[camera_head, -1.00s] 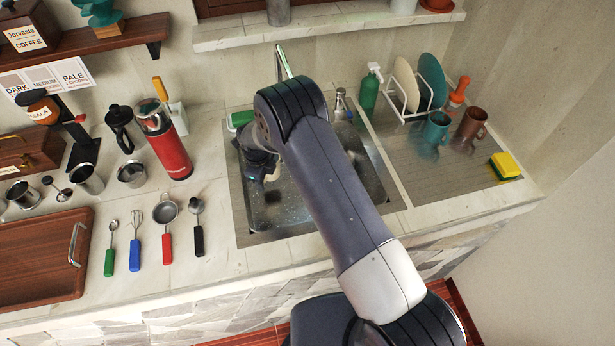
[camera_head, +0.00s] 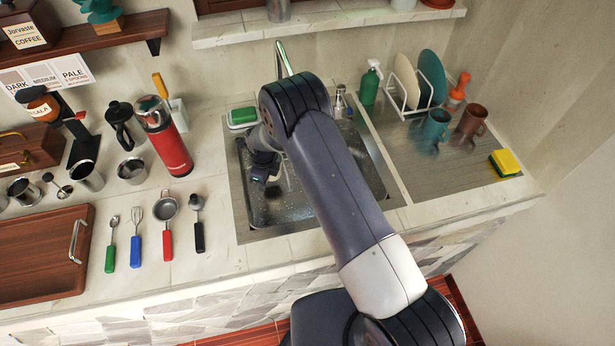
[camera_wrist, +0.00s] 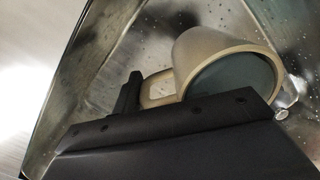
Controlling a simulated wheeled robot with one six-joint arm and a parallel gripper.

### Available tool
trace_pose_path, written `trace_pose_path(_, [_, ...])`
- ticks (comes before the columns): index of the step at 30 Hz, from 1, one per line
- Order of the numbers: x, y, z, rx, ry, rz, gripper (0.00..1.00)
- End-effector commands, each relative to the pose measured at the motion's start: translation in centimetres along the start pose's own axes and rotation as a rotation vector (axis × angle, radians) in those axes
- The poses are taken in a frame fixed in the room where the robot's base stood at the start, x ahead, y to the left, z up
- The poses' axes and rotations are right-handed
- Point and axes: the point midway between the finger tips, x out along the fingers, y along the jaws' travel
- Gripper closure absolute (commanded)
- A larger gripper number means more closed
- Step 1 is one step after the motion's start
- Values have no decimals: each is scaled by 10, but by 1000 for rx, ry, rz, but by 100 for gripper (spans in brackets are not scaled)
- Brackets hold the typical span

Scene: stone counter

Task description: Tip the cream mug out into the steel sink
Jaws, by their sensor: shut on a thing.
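The cream mug (camera_wrist: 207,45) shows large in the wrist view, inside the steel sink (camera_head: 372,168). It is tilted, and its round mouth (camera_wrist: 238,88) shows a dark grey-green inside with no contents that I can make out. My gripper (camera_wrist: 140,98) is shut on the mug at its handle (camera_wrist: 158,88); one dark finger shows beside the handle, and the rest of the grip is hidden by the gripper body. In the head view my gripper (camera_head: 264,172) is low over the left part of the sink, and my arm hides most of the mug.
Water drops dot the sink walls. The tap (camera_head: 281,62) rises behind my arm. A green-and-white sponge holder (camera_head: 242,118) sits at the sink's back left corner. To the right are a dish rack (camera_head: 408,105), teal mug (camera_head: 436,128) and brown mug (camera_head: 472,121). A red flask (camera_head: 168,145) stands left.

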Motion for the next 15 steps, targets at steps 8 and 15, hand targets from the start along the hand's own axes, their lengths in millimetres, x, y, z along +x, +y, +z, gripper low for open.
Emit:
trace_pose_path(8, [6, 1, -2, 2, -30, 3, 100])
trace_pose_path(15, [11, 1, -4, 4, -57, 5, 100])
